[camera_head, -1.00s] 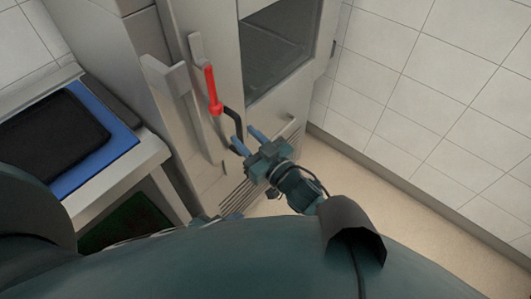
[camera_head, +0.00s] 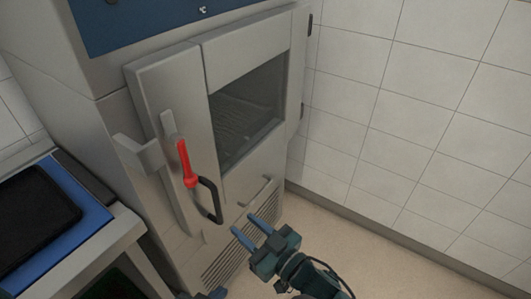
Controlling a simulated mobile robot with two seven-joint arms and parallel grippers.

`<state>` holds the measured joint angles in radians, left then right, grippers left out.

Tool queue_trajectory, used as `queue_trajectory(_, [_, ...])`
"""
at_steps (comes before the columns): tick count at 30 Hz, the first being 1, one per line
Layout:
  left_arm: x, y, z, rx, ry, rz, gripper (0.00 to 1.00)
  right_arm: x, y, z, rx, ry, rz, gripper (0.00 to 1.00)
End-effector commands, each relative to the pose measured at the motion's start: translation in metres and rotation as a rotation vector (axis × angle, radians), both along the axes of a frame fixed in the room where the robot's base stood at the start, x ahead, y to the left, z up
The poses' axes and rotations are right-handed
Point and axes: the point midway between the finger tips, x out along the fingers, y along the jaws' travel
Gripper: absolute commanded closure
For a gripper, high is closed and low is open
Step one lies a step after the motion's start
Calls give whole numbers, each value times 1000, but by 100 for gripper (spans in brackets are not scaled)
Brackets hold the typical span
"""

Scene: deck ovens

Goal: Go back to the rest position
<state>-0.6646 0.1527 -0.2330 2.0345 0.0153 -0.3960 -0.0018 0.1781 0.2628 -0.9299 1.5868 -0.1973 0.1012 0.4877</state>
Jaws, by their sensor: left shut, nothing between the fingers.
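My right gripper (camera_head: 244,223) is in the lower middle of the head view, in front of the oven's lower part. Its two blue fingers are spread apart with nothing between them. It is just right of the black bent lever (camera_head: 214,202) below the red handle (camera_head: 184,163), with a small gap in the picture. My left gripper (camera_head: 208,294) only just shows at the bottom edge, left of the right one. It is shut and empty, and most of it is cut off by the frame.
The steel oven (camera_head: 165,90) with a glass window (camera_head: 248,110) stands ahead. Its door looks closed. At left is a table (camera_head: 100,243) with a blue mat (camera_head: 75,228) and a black tray (camera_head: 35,215). Tiled wall (camera_head: 420,110) is at right, with free floor (camera_head: 370,260) before it.

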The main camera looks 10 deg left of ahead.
Motion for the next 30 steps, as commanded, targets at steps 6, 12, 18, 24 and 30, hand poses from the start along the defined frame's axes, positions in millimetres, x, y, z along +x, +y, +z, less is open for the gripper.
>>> queue_trajectory(6, [0, 0, 0, 0, -1, 0, 100, 3, -8, 1, -15, 33, -58, 66])
queue_trajectory(12, [0, 0, 0, 0, -1, 1, 100, 9, -69, -5, -137, 241, -330, 66])
queue_trajectory(18, [1, 1, 0, 1, -1, 2, 100, -28, -166, -28, -346, 554, -564, 66])
queue_trajectory(24, [1, 2, 0, 1, -1, 2, 100, -78, -226, -39, -493, 770, -648, 66])
queue_trajectory(30, [1, 2, 0, 3, -1, 3, 100, -124, -265, -40, -598, 931, -683, 66])
